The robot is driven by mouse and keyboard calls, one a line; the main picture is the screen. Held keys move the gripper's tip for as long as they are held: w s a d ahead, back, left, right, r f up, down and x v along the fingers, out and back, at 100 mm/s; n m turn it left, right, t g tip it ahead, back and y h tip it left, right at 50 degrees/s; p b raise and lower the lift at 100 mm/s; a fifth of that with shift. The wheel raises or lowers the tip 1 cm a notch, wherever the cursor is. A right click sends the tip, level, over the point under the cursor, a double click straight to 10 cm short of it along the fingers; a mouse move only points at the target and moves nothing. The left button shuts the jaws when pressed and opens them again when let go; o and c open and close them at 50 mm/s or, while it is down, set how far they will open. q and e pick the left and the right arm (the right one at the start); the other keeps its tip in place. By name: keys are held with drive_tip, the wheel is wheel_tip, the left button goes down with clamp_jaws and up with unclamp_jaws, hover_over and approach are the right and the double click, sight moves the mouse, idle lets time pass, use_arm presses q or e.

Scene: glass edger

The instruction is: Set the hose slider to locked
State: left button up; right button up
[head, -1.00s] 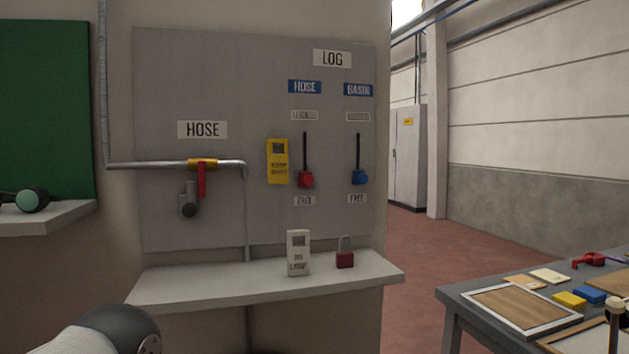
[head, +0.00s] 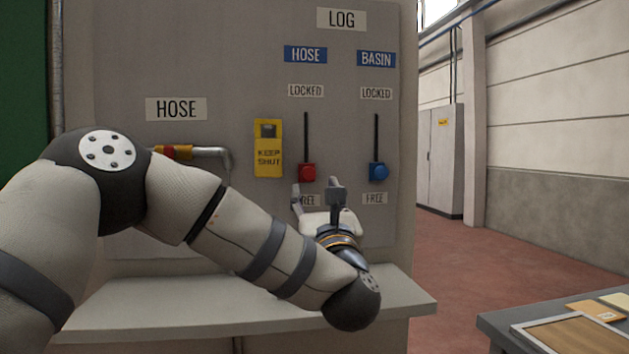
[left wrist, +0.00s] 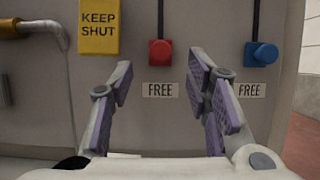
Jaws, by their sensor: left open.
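The red hose slider (head: 307,173) sits at the bottom of its black slot, just above the FREE label, under the blue HOSE sign (head: 305,55). The LOCKED label (head: 306,91) is at the slot's top. The red slider also shows in the left wrist view (left wrist: 160,53), between and beyond the fingertips. My left gripper (head: 317,190) is open and empty, just below the red slider in the head view, partly covering its FREE label. It does not visibly touch the slider. My right gripper is not in view.
The blue basin slider (head: 379,172) is close on the right, also at its slot's bottom. A yellow KEEP SHUT tag (head: 268,148) hangs on the left. A shelf (head: 400,300) juts out below. A table (head: 500,325) stands at lower right.

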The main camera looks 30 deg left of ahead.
sight(309, 175)
use_arm(q)
drive_tip(key=x, duration=0.7)
drive_tip(key=shift+w+a, duration=0.15)
drive_tip(key=shift+w, duration=0.15)
drive_tip(key=shift+f, duration=0.1)
drive_tip(key=shift+c, duration=0.3)
clamp_jaws()
